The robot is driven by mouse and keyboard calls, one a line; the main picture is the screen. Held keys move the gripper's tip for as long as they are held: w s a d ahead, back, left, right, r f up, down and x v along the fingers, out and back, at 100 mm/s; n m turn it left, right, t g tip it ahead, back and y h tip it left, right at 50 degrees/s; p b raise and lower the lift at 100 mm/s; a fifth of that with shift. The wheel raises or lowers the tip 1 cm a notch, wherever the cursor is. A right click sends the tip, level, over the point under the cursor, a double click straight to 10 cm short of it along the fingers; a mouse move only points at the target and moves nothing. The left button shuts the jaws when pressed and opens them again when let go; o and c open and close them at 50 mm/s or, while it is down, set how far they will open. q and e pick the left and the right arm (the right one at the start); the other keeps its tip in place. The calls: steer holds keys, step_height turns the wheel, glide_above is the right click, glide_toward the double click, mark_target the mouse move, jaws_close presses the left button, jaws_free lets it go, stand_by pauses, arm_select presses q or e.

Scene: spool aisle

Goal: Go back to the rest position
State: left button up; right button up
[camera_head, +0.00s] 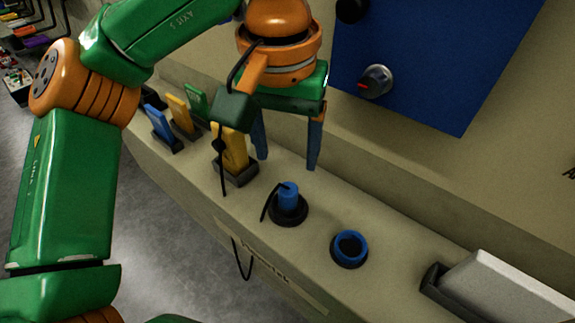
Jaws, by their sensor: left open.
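My left gripper (288,152) is in the upper middle of the head view, at the end of the green and orange left arm. Its two blue-grey fingers point down and stand wide apart, with nothing between them. The fingers hang over the beige ledge (205,200), behind the blue plug. My right gripper is not in view.
On the ledge stand a blue plug (289,196) with a black cord, an empty blue ring socket (350,246), and several coloured upright pieces in dark holders, including a yellow one (234,150). A grey box (500,290) lies lower right. A blue panel (430,60) with a knob (376,81) rises behind.

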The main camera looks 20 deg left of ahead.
arm_select(q)
steer(key=shift+r, duration=0.6)
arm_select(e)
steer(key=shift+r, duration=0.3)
